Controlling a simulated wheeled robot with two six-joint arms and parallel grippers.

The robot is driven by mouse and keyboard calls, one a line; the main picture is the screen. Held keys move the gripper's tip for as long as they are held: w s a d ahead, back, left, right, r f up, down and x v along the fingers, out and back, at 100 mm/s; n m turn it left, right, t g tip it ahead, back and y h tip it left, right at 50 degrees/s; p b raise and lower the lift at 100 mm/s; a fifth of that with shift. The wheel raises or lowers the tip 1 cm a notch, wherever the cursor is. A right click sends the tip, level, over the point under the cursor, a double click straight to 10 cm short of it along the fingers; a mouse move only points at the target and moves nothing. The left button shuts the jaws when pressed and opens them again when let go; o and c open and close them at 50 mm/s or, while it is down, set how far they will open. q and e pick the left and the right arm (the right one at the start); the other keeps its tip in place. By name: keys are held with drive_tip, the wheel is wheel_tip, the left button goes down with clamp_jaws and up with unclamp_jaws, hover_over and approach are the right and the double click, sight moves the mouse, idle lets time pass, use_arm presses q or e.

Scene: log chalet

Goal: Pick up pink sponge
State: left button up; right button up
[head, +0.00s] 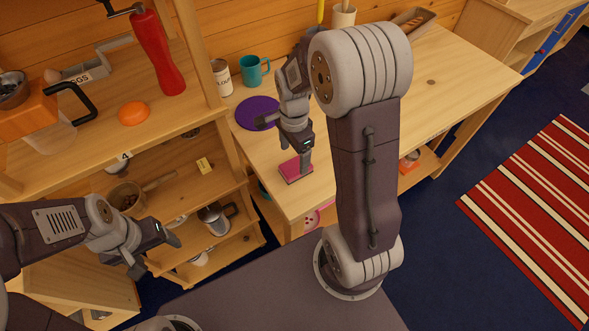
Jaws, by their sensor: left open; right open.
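The pink sponge (293,170) lies on the light wooden table (440,88), near its left front edge. My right gripper (285,143) is open just above and behind the sponge. The other finger points left, over the table near the purple round mat. My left gripper (156,254) is open and empty at the lower left, in front of the shelf unit and well away from the sponge.
A purple round mat (256,112), a teal mug (254,71) and a white cup (222,77) are on the table behind the sponge. A shelf unit (200,182) with pots stands at left. A red grinder (158,55) is on its top.

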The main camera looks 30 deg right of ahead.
sight(296, 166)
drive_tip(key=shift+d+f, duration=0.15)
drive_tip(key=shift+f, duration=0.3)
drive_tip(key=f, duration=0.4)
drive_tip(key=shift+s+f+b, duration=0.1)
drive_tip(key=shift+s+b, duration=0.15)
drive_tip(key=shift+b, duration=0.05)
drive_tip(key=shift+w+f, duration=0.1)
drive_tip(key=shift+f, duration=0.15)
drive_tip(key=c, duration=1.5)
drive_tip(key=shift+d+r+p, duration=0.15)
drive_tip(key=shift+r+p, duration=0.05)
drive_tip(key=shift+r, duration=1)
drive_tip(key=shift+d+r+p, duration=0.15)
drive_tip(key=shift+r, duration=1)
drive_tip(key=shift+c, duration=0.2)
drive_tip(key=s+d+r, duration=0.1)
drive_tip(key=d+r, duration=0.5)
drive_tip(key=d, duration=0.5)
drive_tip(key=shift+s+r, duration=0.2)
drive_tip(key=shift+s, duration=0.2)
